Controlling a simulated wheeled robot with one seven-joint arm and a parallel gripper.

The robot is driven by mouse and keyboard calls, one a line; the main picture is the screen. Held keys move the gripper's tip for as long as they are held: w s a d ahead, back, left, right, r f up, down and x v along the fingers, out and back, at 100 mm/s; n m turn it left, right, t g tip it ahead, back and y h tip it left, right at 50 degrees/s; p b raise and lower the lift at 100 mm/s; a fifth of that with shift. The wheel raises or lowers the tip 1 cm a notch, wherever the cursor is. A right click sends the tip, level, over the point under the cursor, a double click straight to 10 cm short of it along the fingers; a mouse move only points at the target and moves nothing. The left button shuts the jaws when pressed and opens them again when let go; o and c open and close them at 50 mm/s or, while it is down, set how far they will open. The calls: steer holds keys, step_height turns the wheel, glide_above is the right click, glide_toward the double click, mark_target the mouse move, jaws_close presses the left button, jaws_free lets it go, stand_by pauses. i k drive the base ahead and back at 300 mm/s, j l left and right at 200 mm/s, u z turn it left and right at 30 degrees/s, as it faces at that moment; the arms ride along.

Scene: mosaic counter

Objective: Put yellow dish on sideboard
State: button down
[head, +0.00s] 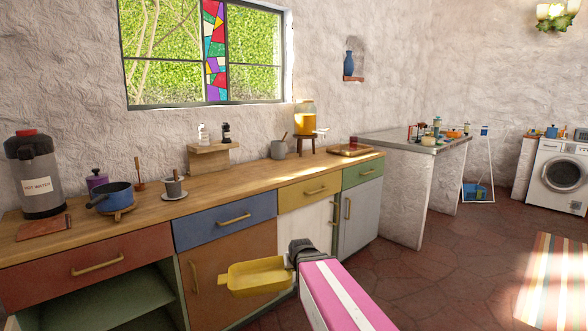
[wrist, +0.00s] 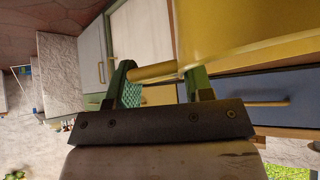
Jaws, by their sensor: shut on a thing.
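The yellow dish (head: 257,278) is a shallow oblong dish with a small handle at its end. My gripper (head: 293,262) is shut on the dish's near handle, with the dish held out to the left in front of the cabinet doors, below the worktop. In the wrist view the dish (wrist: 240,35) fills the upper right, and its handle lies between the fingers of my gripper (wrist: 162,82). The long wood-topped cabinet with coloured drawers, probably the sideboard, has its worktop (head: 235,178) along the wall under the window.
On the worktop stand a hot water flask (head: 35,172), a blue pot (head: 112,197), a grey cup on a saucer (head: 173,187), a wooden riser (head: 208,157), a drink dispenser (head: 305,120) and a tray (head: 350,150). Its middle front is clear. A white counter (head: 405,185) stands farther right.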

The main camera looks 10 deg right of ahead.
mark_target(284, 170)
steer(key=i+l, duration=0.15)
steer(key=l, duration=0.35)
steer(key=i+l, duration=0.15)
steer(key=l, duration=0.3)
steer(key=i+l, duration=0.15)
steer(key=l, duration=0.35)
steer(key=i+l, duration=0.15)
steer(key=l, duration=0.3)
steer(key=i+l, duration=0.15)
steer(key=l, duration=0.35)
steer(key=i+l, duration=0.15)
steer(key=l, duration=0.3)
steer(key=i+l, duration=0.15)
steer(key=l, duration=0.35)
steer(key=i+l, duration=0.15)
steer(key=l, duration=0.3)
